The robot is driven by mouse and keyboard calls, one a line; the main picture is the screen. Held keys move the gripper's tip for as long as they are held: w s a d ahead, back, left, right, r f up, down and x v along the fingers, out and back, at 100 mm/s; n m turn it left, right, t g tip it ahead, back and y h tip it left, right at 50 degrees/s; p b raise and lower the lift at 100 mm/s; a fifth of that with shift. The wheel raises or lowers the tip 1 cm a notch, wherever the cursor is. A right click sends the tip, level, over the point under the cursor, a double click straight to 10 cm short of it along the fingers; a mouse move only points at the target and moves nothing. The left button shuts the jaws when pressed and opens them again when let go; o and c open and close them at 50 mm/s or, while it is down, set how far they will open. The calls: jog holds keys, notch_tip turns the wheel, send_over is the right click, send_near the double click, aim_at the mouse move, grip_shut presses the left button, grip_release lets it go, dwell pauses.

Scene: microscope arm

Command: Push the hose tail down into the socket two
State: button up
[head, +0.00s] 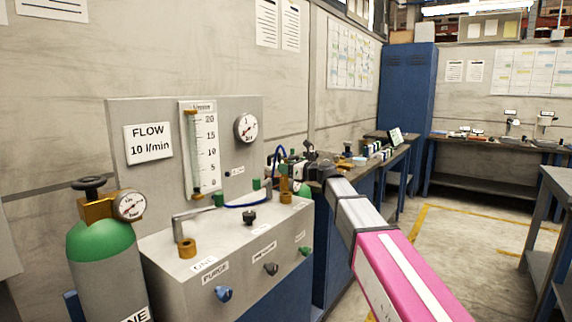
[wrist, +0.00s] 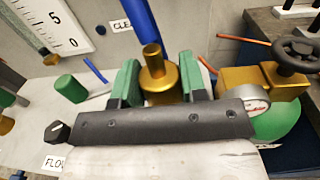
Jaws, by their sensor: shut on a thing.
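The brass hose tail (wrist: 160,76) is held upright between the green finger pads of my gripper (wrist: 160,88) in the wrist view. Its narrow spigot points up. In the head view my gripper (head: 294,186) is at the right end of the grey console, over a brass socket (head: 286,198) that I take to be socket two. The lower end of the tail is hidden, so I cannot tell how deep it sits or whether it touches the socket. A brass socket (head: 187,249) labelled ONE is at the front left, apart from my gripper.
A green cylinder (head: 105,265) with a brass valve and gauge stands left of the console (head: 225,250). A flow tube (head: 200,150) and a gauge (head: 246,127) are on the back panel. A blue hose (head: 242,205) lies on the console top. Knobs line its front.

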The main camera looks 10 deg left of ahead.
jog(key=shift+f, duration=1.65)
jog(key=shift+f, duration=2.05)
jog(key=o, duration=1.1)
jog(key=v, duration=1.1)
jog(key=shift+a, duration=0.1)
